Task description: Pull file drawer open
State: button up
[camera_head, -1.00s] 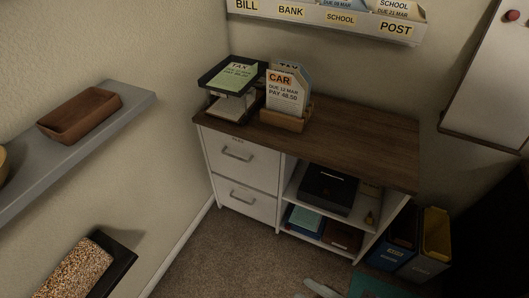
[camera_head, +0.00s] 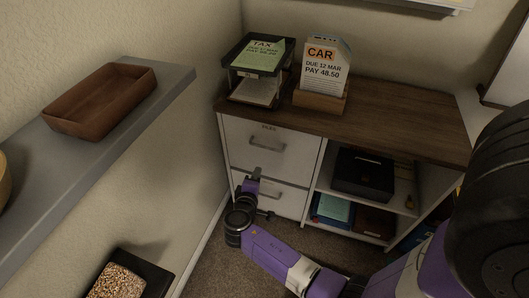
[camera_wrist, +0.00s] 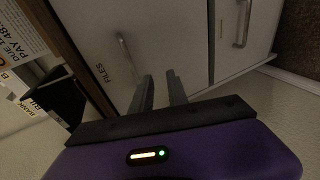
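The file drawer (camera_head: 268,160) is the upper white drawer of the cabinet, marked FILES. It looks shut, flush with the cabinet front. Its metal bar handle (camera_head: 267,147) is bare, and it also shows in the wrist view (camera_wrist: 125,48). My gripper (camera_head: 257,171) is in front of the drawers, below and left of that handle and apart from it. In the wrist view its two fingers (camera_wrist: 160,76) point at the drawer front with a gap between them and nothing held.
The lower drawer (camera_head: 286,198) is partly hidden by my arm. A grey wall shelf (camera_head: 150,110) with a brown tray (camera_head: 100,98) juts out at left. On the cabinet top (camera_head: 400,117) stand a TAX letter tray (camera_head: 232,80) and a CAR card holder (camera_head: 320,102). Open shelves hold a black box (camera_head: 362,175).

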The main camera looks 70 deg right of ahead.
jog(key=g+h, duration=0.2)
send_near(265, 147)
jog(key=d+f, duration=0.1)
jog(key=d, duration=0.1)
jog(key=shift+m, duration=0.5)
jog(key=shift+b+x, duration=0.7)
jog(key=shift+x, duration=3.45)
jog(key=shift+w+r, duration=0.1)
grip_shut()
